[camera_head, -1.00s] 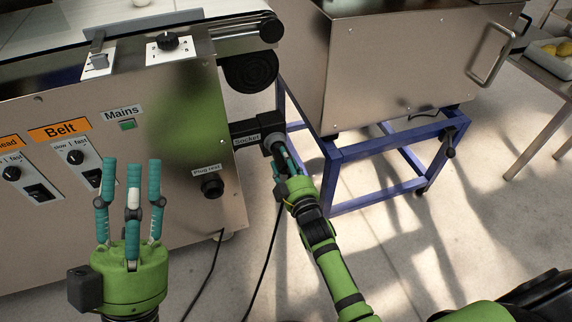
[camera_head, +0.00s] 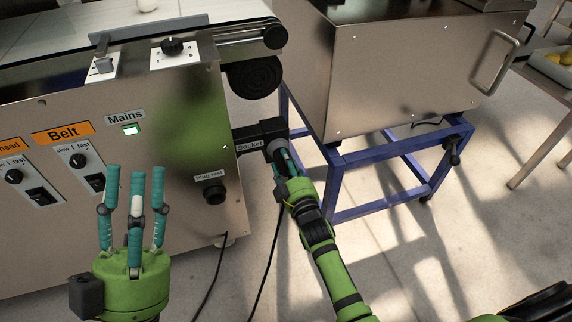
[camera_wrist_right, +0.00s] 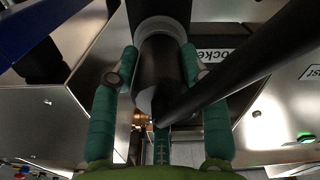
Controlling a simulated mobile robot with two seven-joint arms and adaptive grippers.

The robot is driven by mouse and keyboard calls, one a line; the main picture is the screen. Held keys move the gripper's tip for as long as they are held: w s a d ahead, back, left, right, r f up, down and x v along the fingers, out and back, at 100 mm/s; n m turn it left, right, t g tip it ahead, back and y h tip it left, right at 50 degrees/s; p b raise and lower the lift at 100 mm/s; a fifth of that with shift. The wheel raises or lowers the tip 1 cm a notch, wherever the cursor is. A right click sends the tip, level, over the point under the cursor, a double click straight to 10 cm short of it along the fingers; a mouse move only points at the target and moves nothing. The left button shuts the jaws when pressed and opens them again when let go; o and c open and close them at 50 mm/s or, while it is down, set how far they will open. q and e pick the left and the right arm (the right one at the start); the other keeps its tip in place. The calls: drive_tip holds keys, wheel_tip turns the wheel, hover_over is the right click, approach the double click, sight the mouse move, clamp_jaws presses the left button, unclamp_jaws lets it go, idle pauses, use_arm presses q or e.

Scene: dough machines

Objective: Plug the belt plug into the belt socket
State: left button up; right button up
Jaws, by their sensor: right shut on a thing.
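The belt socket (camera_head: 276,148) is a grey ring on a black bracket labelled "Socket" at the right end of the steel machine; it also shows at the top of the right wrist view (camera_wrist_right: 161,27). My right gripper (camera_head: 283,165) is shut on the black belt plug (camera_wrist_right: 158,75), with fingers on both sides of it. The plug's front end is at the socket's ring, in line with it, and no gap shows; its pins are hidden. My left gripper (camera_head: 136,178) is open and empty in front of the machine's control panel.
The Mains light (camera_head: 131,130) is lit bright. An empty plug rest (camera_head: 214,193) sits low on the panel. Black cables (camera_head: 266,262) hang down to the floor. A blue frame (camera_head: 375,155) under a steel box stands close right of the socket.

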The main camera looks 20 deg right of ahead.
drive_tip(key=shift+r, duration=0.1)
drive_tip(key=o, duration=1.4)
drive_tip(key=shift+c, duration=0.2)
drive_tip(key=shift+o, duration=1.2)
drive_tip(key=shift+s+p, duration=0.3)
drive_tip(key=shift+s, duration=0.05)
drive_tip(key=shift+s+d+p, duration=0.1)
drive_tip(key=shift+s+p, duration=0.95)
drive_tip(key=shift+s, duration=0.8)
drive_tip(key=shift+s, duration=0.1)
